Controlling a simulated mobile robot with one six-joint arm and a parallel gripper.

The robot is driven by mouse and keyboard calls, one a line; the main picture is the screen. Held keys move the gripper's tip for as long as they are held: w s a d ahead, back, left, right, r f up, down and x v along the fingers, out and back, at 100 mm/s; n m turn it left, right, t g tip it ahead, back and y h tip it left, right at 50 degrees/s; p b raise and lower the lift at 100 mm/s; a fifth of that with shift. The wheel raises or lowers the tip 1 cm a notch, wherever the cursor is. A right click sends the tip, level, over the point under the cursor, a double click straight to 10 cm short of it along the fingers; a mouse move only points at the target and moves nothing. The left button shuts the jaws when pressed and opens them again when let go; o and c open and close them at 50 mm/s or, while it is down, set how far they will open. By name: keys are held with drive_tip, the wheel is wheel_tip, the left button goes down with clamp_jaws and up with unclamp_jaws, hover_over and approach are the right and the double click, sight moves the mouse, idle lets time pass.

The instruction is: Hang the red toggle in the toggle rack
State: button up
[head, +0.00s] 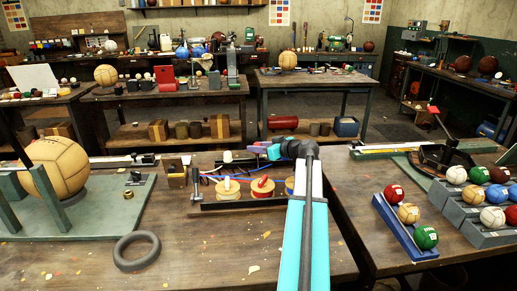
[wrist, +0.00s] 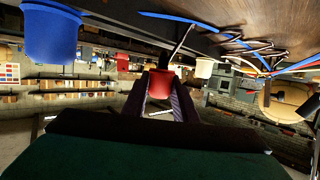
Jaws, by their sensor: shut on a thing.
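My gripper (wrist: 161,95) is shut on the red toggle (wrist: 162,80), a small red cup-shaped piece between the dark fingertips. In the head view my gripper (head: 262,148) is small, at the far side of the bench, and the red toggle is hard to make out there. In the wrist view a white toggle-like piece (wrist: 205,67) is just right of the red one, and a larger blue one (wrist: 51,32) is at upper left. A white piece (head: 227,157) also shows left of my gripper in the head view. I cannot tell the rack's slots apart.
Thread spools (head: 228,190) and coloured cables (head: 212,170) lie on the bench below my gripper. A dark ring (head: 137,251) lies at front left. A large tan ball (head: 58,165) sits in a green stand. Balls in racks (head: 405,235) are at right. The front bench middle is clear.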

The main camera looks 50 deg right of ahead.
drive_tip(key=shift+f+b, duration=1.55)
drive_tip(key=shift+b, duration=0.45)
idle(1.6)
drive_tip(key=o, duration=1)
drive_tip(key=shift+o, duration=0.2)
drive_tip(key=shift+s, duration=0.1)
